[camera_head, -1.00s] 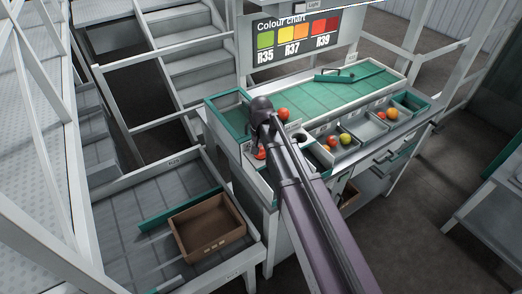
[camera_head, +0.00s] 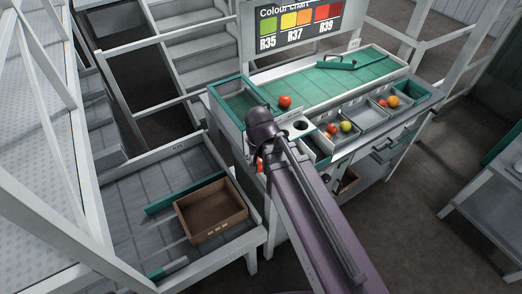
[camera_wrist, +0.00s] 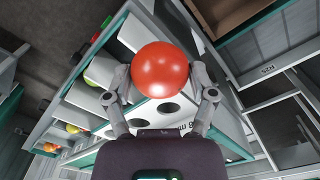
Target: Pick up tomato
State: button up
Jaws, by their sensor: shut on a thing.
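A red, round tomato (camera_wrist: 160,62) is held between the two fingers of my gripper (camera_wrist: 160,80) in the wrist view. The fingers press on its sides, and its near lower part sits just ahead of my wrist. In the head view only a sliver of the held tomato (camera_head: 260,164) shows beside my arm, at the bench's front left corner; my fingers are mostly hidden there. Another red tomato (camera_head: 285,101) lies on the green bench top behind my arm.
Grey bins along the bench front hold red, yellow-green and orange tomatoes (camera_head: 346,126). A panel with round holes (camera_head: 300,125) is beside my arm. A brown box (camera_head: 211,232) stands on the grey table at left. A colour chart (camera_head: 300,25) stands behind the bench.

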jog(key=shift+s, duration=0.8)
jog(key=shift+a, duration=0.15)
